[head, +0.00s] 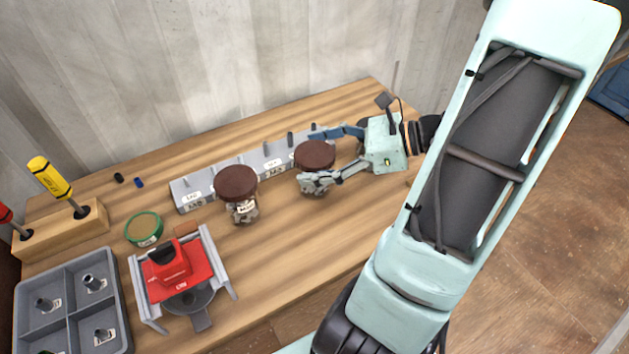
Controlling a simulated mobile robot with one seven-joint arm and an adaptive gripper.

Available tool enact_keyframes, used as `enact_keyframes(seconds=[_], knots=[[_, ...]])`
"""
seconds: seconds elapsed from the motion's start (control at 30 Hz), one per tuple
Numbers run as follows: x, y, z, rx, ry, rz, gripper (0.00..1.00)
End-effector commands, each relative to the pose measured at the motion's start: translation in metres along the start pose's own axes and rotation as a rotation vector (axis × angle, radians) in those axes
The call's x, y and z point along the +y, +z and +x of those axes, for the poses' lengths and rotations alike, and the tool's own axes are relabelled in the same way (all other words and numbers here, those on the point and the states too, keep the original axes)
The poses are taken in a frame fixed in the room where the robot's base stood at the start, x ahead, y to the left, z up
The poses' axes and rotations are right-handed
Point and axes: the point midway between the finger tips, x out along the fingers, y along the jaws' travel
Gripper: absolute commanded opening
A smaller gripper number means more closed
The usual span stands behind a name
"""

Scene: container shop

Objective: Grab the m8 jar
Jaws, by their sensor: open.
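Two clear jars with brown lids stand on the wooden bench in the head view. The right jar (315,155) is between the two fingers of my gripper (320,158), one finger behind it and one in front. My gripper is open, and I cannot tell whether the fingers touch the jar. The front finger hides most of this jar's body and any label. The left jar (239,184) stands clear of my gripper. It holds small parts and has a white label that is too small to read surely.
A grey labelled block (186,190) runs behind the jars. To the left are a green round tin (144,229), a red device on a grey stand (179,265), a grey divided tray (65,308) and a wooden screwdriver holder (62,233). The bench's front middle is clear.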

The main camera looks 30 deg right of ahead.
Motion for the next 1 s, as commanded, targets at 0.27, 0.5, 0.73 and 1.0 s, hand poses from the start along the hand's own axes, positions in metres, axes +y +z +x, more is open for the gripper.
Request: enact_keyframes(seconds=[0.27,0.5,0.73,1.0], knots=[[-0.0002,0.0001,-0.0005,0.0,0.0,0.0,0.6],[-0.0002,0.0001,-0.0006,0.0,0.0,-0.001,0.33],[-0.0001,0.0001,-0.0007,0.0,0.0,-0.001,0.08],[-0.0002,0.0008,-0.0008,-0.001,0.0,-0.001,0.02]])
